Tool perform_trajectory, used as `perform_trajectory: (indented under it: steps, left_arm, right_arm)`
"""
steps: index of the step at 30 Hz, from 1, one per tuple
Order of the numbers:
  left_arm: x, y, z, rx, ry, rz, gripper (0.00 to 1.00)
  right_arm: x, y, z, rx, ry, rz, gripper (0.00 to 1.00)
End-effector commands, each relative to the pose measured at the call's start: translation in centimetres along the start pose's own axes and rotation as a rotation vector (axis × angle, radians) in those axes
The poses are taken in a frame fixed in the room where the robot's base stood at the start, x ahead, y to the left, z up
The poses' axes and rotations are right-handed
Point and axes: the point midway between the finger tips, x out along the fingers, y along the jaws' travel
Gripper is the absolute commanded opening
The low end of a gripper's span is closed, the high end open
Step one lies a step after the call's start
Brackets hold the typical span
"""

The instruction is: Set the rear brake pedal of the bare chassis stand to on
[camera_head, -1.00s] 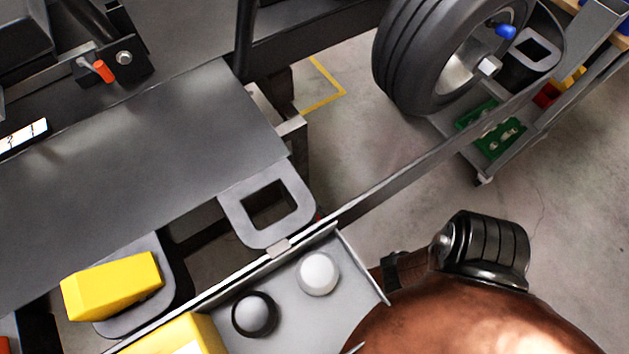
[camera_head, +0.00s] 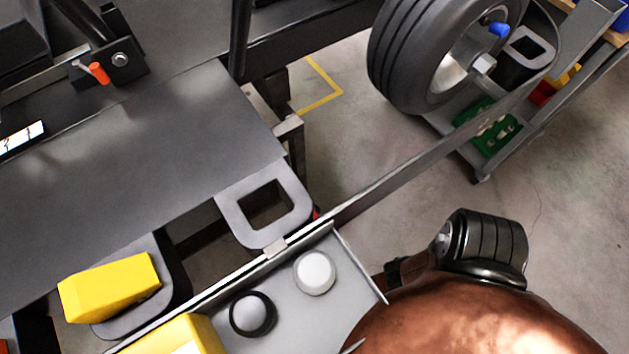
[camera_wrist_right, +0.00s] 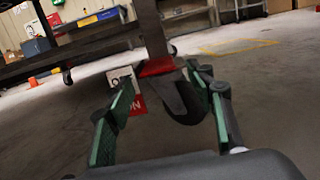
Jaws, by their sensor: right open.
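In the right wrist view a red brake pedal (camera_wrist_right: 157,67) sits above a dark caster wheel (camera_wrist_right: 184,102) at the foot of an upright grey post (camera_wrist_right: 150,30). A white and red sign plate (camera_wrist_right: 137,104) with "ON" on its red part shows to the left of the caster, partly hidden by a finger. My right gripper (camera_wrist_right: 162,76) is open, its green-lined fingers on either side of the view of the pedal and caster. Nothing is held. I cannot tell whether the fingers touch the pedal. My left gripper is not in view.
In the head view a grey stand plate (camera_head: 140,150) fills the left, with a yellow block (camera_head: 110,287) and a grey square loop (camera_head: 235,215) near it. A tyre (camera_head: 405,60) stands at upper right near a green tray (camera_head: 490,128). Bare floor (camera_head: 580,180) lies at right.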

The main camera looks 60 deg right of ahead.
Motion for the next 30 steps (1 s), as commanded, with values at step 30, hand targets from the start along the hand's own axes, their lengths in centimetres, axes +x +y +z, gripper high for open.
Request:
perform_trajectory:
  steps: [30]
  left_arm:
    - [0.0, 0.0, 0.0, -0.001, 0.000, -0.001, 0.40]
  right_arm:
    - [-4.2, 0.0, 0.0, 0.000, 0.000, 0.000, 0.49]
